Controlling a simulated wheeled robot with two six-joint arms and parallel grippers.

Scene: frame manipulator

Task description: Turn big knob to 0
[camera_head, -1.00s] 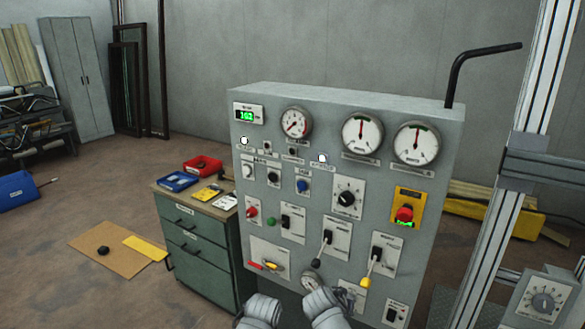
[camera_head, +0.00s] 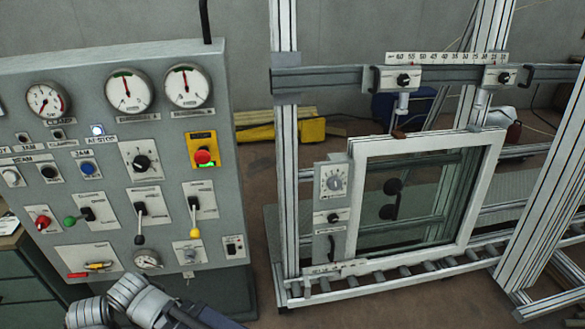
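Pale parts of my arm show at the bottom left, below the control panel. Neither gripper's fingertips can be seen, and nothing of mine touches the knobs.
The white-framed pane (camera_head: 372,148) stands in a metal frame over a roller track (camera_head: 385,286). A ruler rail (camera_head: 440,58) crosses above it. A red emergency button (camera_head: 203,157) is on the panel. Bare floor lies between panel and frame.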

